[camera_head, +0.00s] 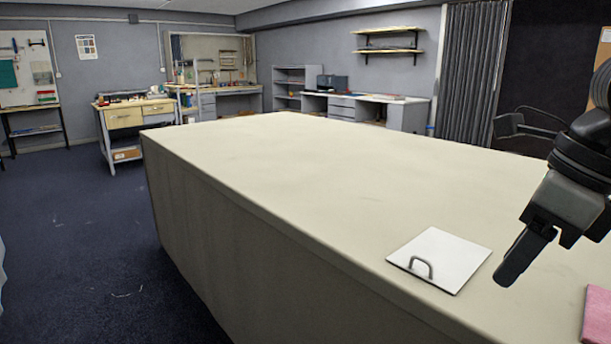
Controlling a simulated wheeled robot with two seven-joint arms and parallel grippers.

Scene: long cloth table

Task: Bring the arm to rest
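My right arm comes in from the right edge. Its dark gripper (525,255) hangs above the table, to the right of a white square plate, and points down and to the left. One long finger shows clearly; the other cannot be made out well, so its opening is unclear. Nothing is seen held in it. My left gripper is not in view. The long cloth table (300,180) is cream coloured and fills the middle.
A pink item (597,315) is cut off at the lower right. The table's middle and far end are bare. Workbenches (135,118) stand at the back, with open floor (80,230) at left.

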